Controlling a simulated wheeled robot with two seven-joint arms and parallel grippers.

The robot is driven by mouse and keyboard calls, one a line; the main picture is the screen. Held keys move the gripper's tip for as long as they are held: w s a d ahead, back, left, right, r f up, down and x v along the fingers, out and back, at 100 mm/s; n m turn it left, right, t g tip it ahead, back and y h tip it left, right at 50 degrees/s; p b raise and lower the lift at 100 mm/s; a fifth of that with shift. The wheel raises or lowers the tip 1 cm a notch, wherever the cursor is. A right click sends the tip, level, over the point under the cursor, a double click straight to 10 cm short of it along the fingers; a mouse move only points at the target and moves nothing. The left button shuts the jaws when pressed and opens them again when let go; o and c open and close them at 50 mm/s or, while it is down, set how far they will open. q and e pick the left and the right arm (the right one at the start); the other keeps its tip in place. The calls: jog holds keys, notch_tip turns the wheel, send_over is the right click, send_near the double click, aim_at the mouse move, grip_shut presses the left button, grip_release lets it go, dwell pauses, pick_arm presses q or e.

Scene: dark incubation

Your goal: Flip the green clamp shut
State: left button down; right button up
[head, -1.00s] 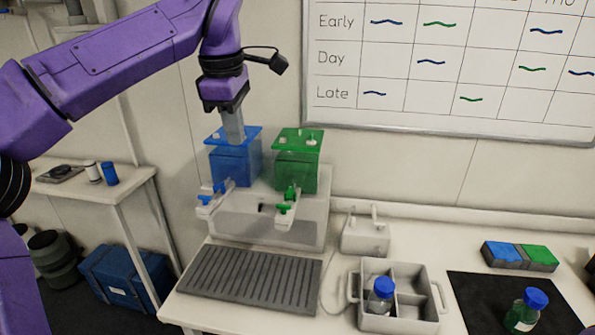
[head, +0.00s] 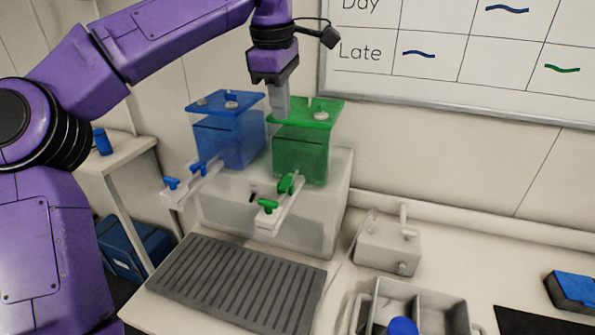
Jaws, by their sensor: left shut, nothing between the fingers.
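The green clamp (head: 287,184) is a small green piece on a pale arm that sticks out in front of the green tank (head: 301,152). A second green piece (head: 267,206) sits nearer the arm's front end. The clamp's upper part looks raised, but its exact state is too small to tell. My left gripper (head: 280,113) points down with its fingers together and empty. In the picture its tips overlap the left edge of the green tank's lid, above and behind the clamp, apart from it. My right gripper is not in view.
A blue tank (head: 228,140) with a matching blue-fitted arm (head: 190,183) stands just left. Both tanks stand on a white block (head: 315,221). A ribbed dark mat (head: 237,284) lies in front. A divided caddy (head: 440,305) and a small pale device (head: 387,248) are to the right.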

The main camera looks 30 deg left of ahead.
pick_arm(q)
jog(key=shift+w+f, duration=0.15)
jog(key=shift+f, duration=0.1)
send_near(288, 176)
jog(key=f, duration=0.2)
jog(key=w+f, duration=0.1)
jog(key=f, duration=0.3)
jog(key=shift+w+a+f, duration=0.2)
jog(key=shift+w+f, duration=0.1)
